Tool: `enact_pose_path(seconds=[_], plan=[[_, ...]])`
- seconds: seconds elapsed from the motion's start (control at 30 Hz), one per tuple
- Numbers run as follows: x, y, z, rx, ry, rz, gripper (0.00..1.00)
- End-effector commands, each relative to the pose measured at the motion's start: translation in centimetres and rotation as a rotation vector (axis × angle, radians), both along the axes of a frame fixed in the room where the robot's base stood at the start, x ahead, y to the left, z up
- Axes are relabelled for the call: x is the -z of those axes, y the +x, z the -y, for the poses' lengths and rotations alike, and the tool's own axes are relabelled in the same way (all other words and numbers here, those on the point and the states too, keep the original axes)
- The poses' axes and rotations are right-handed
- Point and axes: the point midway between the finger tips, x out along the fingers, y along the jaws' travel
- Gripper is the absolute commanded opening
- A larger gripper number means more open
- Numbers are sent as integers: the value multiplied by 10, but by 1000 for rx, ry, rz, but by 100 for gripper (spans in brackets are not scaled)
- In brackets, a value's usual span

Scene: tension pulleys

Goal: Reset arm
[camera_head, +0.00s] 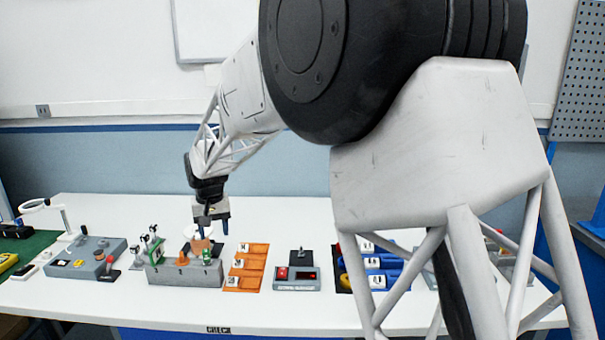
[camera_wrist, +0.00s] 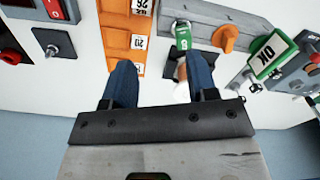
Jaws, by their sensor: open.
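My gripper (camera_head: 213,226) hangs over the bench behind the grey fixture block and left of the orange tray. In the wrist view my gripper (camera_wrist: 160,72) shows two blue fingers spread wide, with white table between them and no object gripped. The grey fixture block (camera_head: 198,274) carries an orange knob (camera_head: 182,261) and green parts at its left end; the block also shows in the wrist view (camera_wrist: 208,30). A brown-orange piece (camera_head: 200,246) is partly behind the block, below the fingers. A white roller-like piece (camera_wrist: 182,90) lies beside the right finger, partly hidden by it.
An orange tray (camera_head: 246,257) with numbered labels stands right of the block. Further right are a red-button box (camera_head: 297,284) and blue bins (camera_head: 383,262). A grey control box (camera_head: 92,258) stands at left. The table behind the row (camera_head: 280,215) is mostly clear.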

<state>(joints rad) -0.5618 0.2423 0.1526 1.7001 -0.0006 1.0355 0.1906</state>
Motion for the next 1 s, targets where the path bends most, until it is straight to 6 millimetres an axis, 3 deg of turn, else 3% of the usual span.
enact_pose_path(seconds=[0.47,1.0], plan=[[-55,-50,132,83,20,43,53],[-87,-139,264,177,35,95,53]])
